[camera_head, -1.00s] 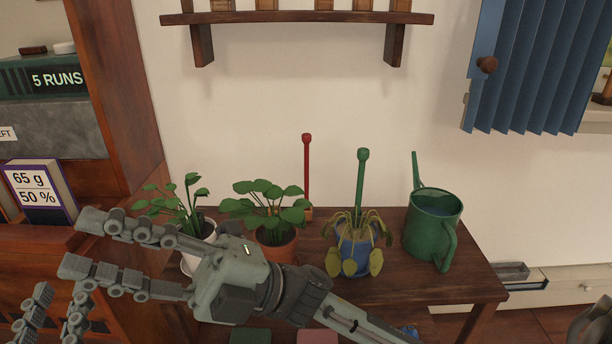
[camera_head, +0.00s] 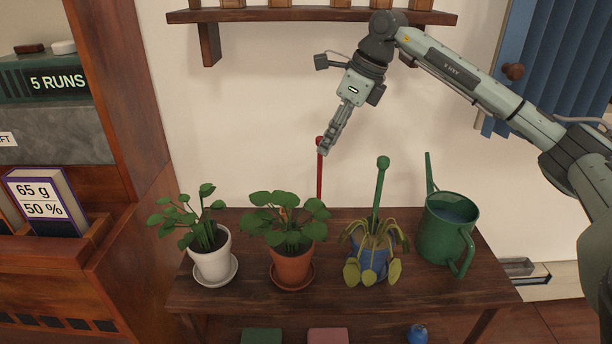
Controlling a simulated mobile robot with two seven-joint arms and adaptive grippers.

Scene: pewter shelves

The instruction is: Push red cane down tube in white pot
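The red cane (camera_head: 320,178) stands upright at the back of the table, with its knob on top. Its lower end is hidden behind the plant in the terracotta pot. The white pot (camera_head: 212,264) stands on a saucer at the left of the table and holds a leafy plant. No tube can be made out in it. My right gripper (camera_head: 325,147) comes down from the upper right, its fingertips at the cane's top. The fingers overlap in this view, and I cannot tell whether they grip the cane. My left gripper is not in view.
A terracotta pot (camera_head: 291,266) stands right of the white pot. A blue pot (camera_head: 371,265) with a drooping plant and a green cane (camera_head: 378,190) follows, then a green watering can (camera_head: 446,230). A wall shelf (camera_head: 320,17) hangs above, close to my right arm.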

